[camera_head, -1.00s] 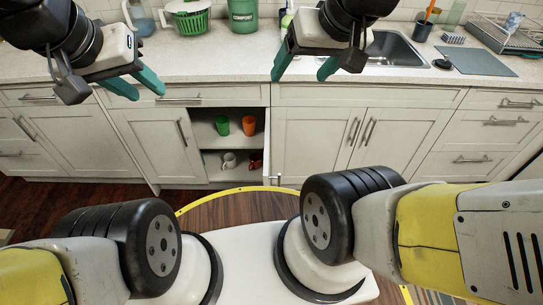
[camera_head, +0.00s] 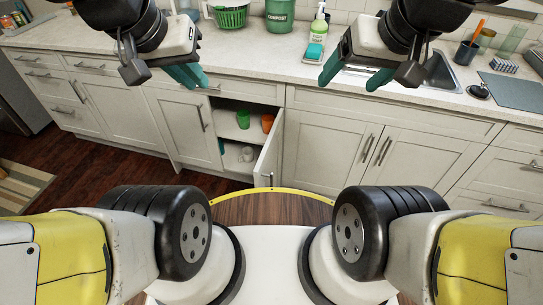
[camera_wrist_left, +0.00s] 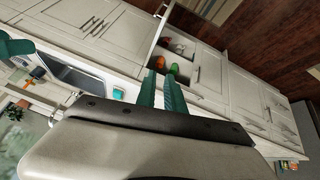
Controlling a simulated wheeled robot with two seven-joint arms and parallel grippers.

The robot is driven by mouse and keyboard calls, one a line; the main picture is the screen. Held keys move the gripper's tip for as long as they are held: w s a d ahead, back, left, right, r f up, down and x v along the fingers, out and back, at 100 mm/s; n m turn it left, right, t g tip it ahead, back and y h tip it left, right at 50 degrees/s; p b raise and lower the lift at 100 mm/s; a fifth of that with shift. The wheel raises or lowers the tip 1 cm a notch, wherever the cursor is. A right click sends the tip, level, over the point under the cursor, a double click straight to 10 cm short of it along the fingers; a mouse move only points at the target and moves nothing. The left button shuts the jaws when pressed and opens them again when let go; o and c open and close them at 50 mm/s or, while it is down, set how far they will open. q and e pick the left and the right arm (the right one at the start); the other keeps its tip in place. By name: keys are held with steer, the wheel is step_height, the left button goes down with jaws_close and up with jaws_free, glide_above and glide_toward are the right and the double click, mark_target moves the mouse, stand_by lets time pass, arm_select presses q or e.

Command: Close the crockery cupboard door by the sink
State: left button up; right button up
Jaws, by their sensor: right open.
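The crockery cupboard (camera_head: 231,143) is under the counter, with its white door (camera_head: 269,150) standing open on the right side of the opening. The door points out toward me. A green cup (camera_head: 243,119) and an orange cup (camera_head: 267,123) stand on the upper shelf, pale mugs (camera_head: 246,154) below. My left gripper (camera_head: 195,82) is above the counter front, left of the door; its fingers look together and empty. They also show in the wrist view (camera_wrist_left: 163,88). My right gripper (camera_head: 352,82) is open and empty, over the counter, right of the door. Neither touches the door.
The sink (camera_head: 440,73) is at the right of the counter (camera_head: 265,70). A soap bottle (camera_head: 318,24), green basket (camera_head: 231,15) and compost bin (camera_head: 280,15) stand at the back. Dark wood floor (camera_head: 100,165) is free at the left.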

arm_select(q)
steer(key=w+d+f+m+g, duration=0.1)
steer(key=w+f+m, duration=0.1)
steer(key=w, duration=0.1)
steer(key=w+d+f+m+g+y, duration=0.1)
steer(key=w+f+m, duration=0.1)
steer(key=w, duration=0.1)
steer(key=w+d+f+m+g, duration=0.1)
steer(key=w+f+m, duration=0.1)
steer(key=shift+w+d+y, duration=0.35)
steer(key=shift+w+y, duration=0.05)
jaws_close()
steer(key=w+d+f+m+g+y, duration=0.1)
steer(key=w+d+f+m+y, duration=0.1)
steer(key=d+f+m, duration=0.6)
steer(key=w+d+f+m+y, duration=0.1)
steer(key=w+d+f, duration=0.2)
steer(key=f, duration=0.8)
steer(key=w+d+f+m+g+y, duration=0.1)
steer(key=w+d+f+m+y, duration=0.1)
steer(key=d+f+m, duration=0.6)
steer(key=w+a+f+n, duration=0.2)
steer(key=a+f, duration=0.7)
steer(key=f, duration=0.2)
steer(key=shift+w+a+f+n, duration=0.15)
steer(key=shift+a+n, duration=0.05)
steer(key=shift+n, duration=0.1)
